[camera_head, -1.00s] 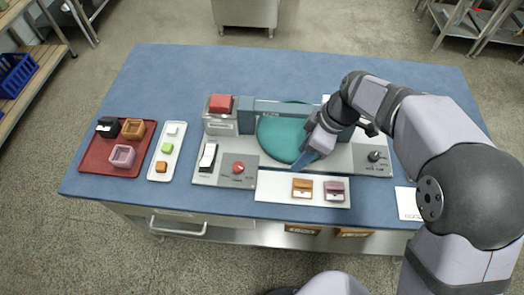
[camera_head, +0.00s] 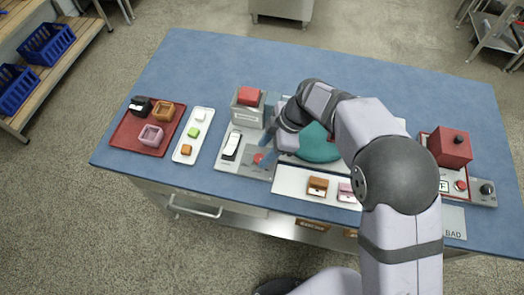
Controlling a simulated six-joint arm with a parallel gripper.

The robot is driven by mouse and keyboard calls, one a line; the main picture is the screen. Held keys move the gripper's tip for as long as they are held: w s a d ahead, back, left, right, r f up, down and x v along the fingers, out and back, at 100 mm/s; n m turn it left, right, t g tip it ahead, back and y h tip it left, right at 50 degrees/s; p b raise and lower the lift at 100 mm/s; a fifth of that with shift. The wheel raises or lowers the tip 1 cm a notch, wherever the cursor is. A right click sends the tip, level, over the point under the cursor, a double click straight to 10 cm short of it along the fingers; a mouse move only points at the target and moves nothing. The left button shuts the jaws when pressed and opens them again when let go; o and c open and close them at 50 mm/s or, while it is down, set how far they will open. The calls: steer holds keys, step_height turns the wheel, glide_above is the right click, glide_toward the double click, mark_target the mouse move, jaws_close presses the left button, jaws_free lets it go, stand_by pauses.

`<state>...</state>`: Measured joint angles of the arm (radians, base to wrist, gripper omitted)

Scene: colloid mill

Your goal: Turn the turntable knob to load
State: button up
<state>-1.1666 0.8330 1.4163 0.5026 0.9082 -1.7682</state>
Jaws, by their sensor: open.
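The teal turntable (camera_head: 320,145) lies in the middle of the grey machine panel, partly hidden by my arm. A red knob (camera_head: 258,159) sits on the grey control plate at the panel's front left. Its pointer and labels are too small and too covered to read. My gripper (camera_head: 267,140) is open, with its blue fingers pointing down close above the red knob. I cannot tell whether they touch it.
A white rocker switch (camera_head: 231,146) and a grey box with a red top (camera_head: 249,97) stand left of the knob. A white strip (camera_head: 290,181) holds small boxes in front. A red box (camera_head: 452,147) stands at the right. Red (camera_head: 122,142) and white (camera_head: 178,154) trays lie left.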

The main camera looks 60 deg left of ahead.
mark_target(259, 160)
steer(key=shift+p+x, duration=0.3)
steer(key=shift+x, duration=1.05)
steer(key=c, duration=1)
